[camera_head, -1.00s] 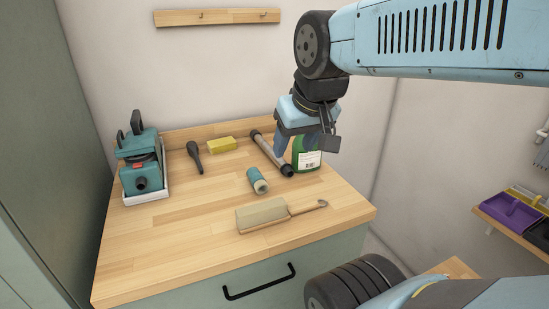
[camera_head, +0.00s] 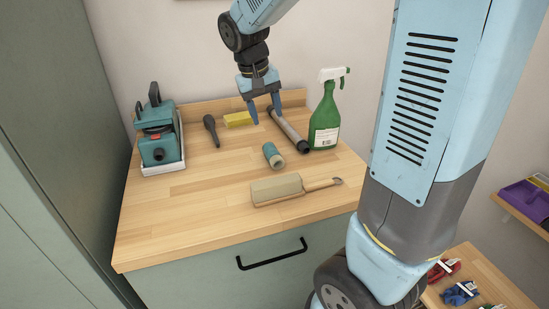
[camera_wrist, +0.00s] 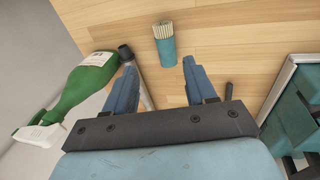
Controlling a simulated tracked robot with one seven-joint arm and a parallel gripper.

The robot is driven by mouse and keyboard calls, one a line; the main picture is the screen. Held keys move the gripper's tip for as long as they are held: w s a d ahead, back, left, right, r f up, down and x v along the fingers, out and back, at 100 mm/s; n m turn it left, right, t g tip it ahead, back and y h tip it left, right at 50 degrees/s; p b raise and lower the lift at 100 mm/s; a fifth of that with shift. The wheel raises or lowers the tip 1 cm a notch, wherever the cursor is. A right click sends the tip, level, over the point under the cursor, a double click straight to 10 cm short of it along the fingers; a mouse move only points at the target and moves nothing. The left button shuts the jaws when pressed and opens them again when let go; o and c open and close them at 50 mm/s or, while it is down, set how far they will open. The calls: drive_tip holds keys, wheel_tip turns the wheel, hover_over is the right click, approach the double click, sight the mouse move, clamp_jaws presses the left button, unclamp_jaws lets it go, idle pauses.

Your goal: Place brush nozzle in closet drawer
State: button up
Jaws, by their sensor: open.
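The brush nozzle (camera_head: 272,155), a short teal cylinder, lies on its side on the wooden countertop. In the wrist view the nozzle (camera_wrist: 165,50) shows pale bristles, beyond my fingertips. My gripper (camera_head: 265,115) is open and empty, with its fingers pointing down behind the nozzle, close to the grey tube. In the wrist view my gripper (camera_wrist: 159,66) shows its two blue fingers spread apart. A green drawer front (camera_head: 200,278) with a black handle (camera_head: 272,255) is under the countertop and looks shut.
The grey tube (camera_head: 290,130) and green spray bottle (camera_head: 325,122) are right of the gripper. A yellow sponge (camera_head: 238,119), dark nozzle (camera_head: 211,130) and teal machine (camera_head: 158,140) are left. A wooden brush (camera_head: 278,189) lies in front. The left front countertop (camera_head: 165,225) is clear.

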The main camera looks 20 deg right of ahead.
drive_tip(key=w+a+f, duration=0.2)
drive_tip(key=w+f, duration=0.1)
drive_tip(key=w, duration=0.1)
approach(271, 151)
drive_tip(key=shift+g+h, duration=0.3)
drive_tip(key=shift+h, duration=0.1)
drive_tip(key=x, duration=0.5)
drive_tip(key=shift+s+a+f, duration=0.1)
drive_tip(key=shift+a, duration=0.3)
drive_tip(key=shift+w+x, duration=0.15)
drive_tip(key=shift+x, duration=1.15)
drive_tip(key=shift+w+x, duration=0.1)
drive_tip(key=shift+x, duration=1.15)
drive_tip(key=shift+c, duration=0.2)
